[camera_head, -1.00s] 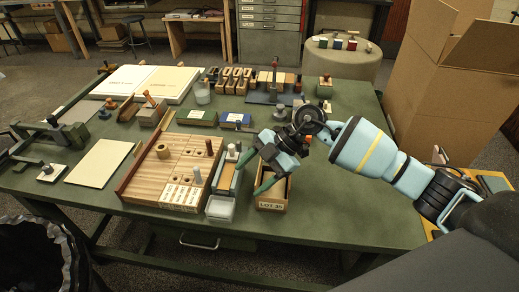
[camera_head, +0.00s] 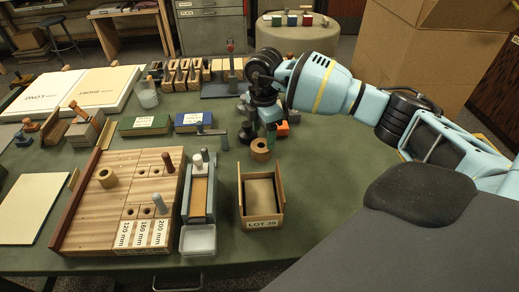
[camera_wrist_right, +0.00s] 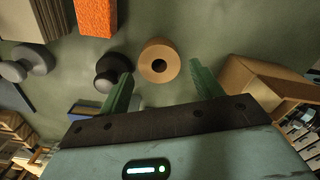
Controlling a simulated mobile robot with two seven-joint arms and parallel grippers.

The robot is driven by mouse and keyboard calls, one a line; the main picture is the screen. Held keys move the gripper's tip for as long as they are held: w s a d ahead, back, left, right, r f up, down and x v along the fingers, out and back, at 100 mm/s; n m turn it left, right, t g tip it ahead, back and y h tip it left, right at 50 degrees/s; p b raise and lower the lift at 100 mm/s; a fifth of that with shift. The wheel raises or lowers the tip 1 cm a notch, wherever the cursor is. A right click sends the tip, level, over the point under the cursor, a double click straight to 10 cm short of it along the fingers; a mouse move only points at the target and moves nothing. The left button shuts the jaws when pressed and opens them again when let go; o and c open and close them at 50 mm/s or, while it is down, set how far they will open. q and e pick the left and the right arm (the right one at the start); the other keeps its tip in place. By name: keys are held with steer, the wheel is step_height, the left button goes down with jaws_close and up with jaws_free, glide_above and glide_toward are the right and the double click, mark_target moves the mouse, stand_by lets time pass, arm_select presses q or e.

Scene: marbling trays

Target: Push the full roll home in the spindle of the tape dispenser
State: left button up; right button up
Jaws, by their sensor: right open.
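A tan ring-shaped roll (camera_head: 260,150) lies on the green table behind the LOT 35 box; in the right wrist view the roll (camera_wrist_right: 158,62) shows a dark centre hole. My right gripper (camera_head: 270,138) is just behind and above it, pointing down. In the right wrist view its open green fingers (camera_wrist_right: 161,72) stand on either side of the roll with gaps and hold nothing. My left gripper is out of view.
The open LOT 35 box (camera_head: 276,222) stands in front. An orange block (camera_wrist_right: 95,18) and a dark round piece (camera_wrist_right: 113,68) are close to the roll. A wooden board (camera_head: 80,222) and a blue-grey holder (camera_head: 186,200) are to the left. The table right of the box is clear.

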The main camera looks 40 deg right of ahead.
mark_target(262, 146)
steer(key=shift+w+a+f, duration=0.1)
steer(key=shift+f, duration=1.35)
steer(key=shift+w+a+f, duration=0.1)
steer(key=shift+f, duration=1.35)
steer(key=shift+c, duration=0.2)
steer(key=c, duration=0.7)
